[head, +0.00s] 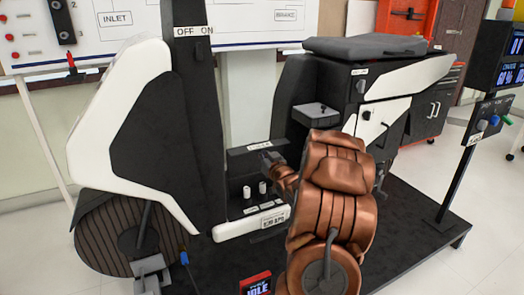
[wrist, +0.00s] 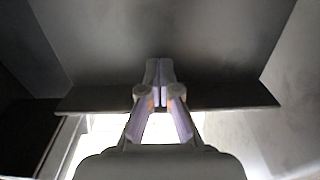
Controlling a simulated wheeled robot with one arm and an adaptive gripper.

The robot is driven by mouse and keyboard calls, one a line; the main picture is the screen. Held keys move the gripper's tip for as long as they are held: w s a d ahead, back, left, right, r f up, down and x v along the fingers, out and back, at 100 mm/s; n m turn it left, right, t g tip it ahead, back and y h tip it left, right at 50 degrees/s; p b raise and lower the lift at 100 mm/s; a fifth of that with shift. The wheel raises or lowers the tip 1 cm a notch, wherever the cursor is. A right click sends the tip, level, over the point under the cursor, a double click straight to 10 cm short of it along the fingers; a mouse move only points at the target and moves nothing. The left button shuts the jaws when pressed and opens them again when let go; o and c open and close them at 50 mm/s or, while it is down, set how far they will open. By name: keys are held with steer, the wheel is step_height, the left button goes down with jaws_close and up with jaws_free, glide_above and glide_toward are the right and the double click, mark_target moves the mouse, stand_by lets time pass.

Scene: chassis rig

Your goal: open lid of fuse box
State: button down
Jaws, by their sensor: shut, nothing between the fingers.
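A dark box with a small label along its upper edge, which looks like the fuse box (head: 237,165), sits low in the middle of the rig in the head view. My gripper (head: 268,157) is at its upper right part, with the arm reaching in from the right and hiding that side. In the wrist view my gripper (wrist: 160,88) is shut and empty, its tips in front of a broad grey panel (wrist: 160,40) with a straight lower edge. I cannot tell whether the tips touch it, or whether this panel is the lid.
A dark column with an OFF/ON label (head: 193,31) rises at left. A grey-topped box (head: 316,114) and the seat (head: 365,47) are at right. A control post (head: 458,170) stands far right.

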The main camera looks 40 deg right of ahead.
steer(key=shift+w+d+r+g+p, duration=0.2)
steer(key=shift+w+r+g+p, duration=0.45)
steer(key=shift+p, duration=0.95)
steer(key=shift+w+d+f+g+y, duration=0.1)
steer(key=shift+w+f+g+y, duration=0.05)
steer(key=shift+f+g+y, duration=0.2)
steer(key=p+v, duration=0.2)
steer(key=v, duration=1.2)
steer(key=shift+f+p, duration=0.3)
